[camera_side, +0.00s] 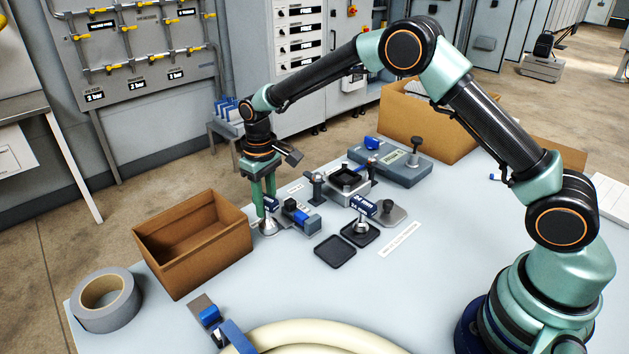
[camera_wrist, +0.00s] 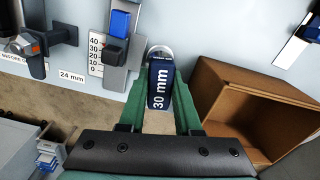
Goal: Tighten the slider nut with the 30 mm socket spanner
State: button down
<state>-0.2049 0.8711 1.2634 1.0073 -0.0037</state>
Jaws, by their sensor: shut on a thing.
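My gripper (camera_wrist: 160,95) is shut on the 30 mm socket spanner (camera_wrist: 159,85), its dark blue labelled handle between the green fingers. In the side view my gripper (camera_side: 264,200) points down, with the spanner's silver socket end (camera_side: 267,228) low at the tabletop. The slider unit (camera_side: 301,216), a grey plate with a blue block, lies just right of the spanner. In the wrist view the slider's scale (camera_wrist: 96,54) stands left of the handle. The nut cannot be made out, nor whether the socket sits on it. A 24 mm spanner (camera_side: 364,204) stands upright on a black pad (camera_side: 371,237).
An empty black pad (camera_side: 335,251) lies in front. An open cardboard box (camera_side: 190,258) stands close left of my gripper, and a tape roll (camera_side: 105,300) beyond it. A clamp-like fixture (camera_side: 349,183) and a grey instrument (camera_side: 395,164) stand behind. A pale hose (camera_side: 320,335) curves at the front.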

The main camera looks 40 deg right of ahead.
jog(key=shift+m, duration=1.2)
jog(key=shift+m, duration=1)
jog(key=shift+n, duration=0.4)
jog(key=shift+r, duration=0.15)
jog(key=shift+r, duration=1.2)
jog(key=shift+r, duration=0.2)
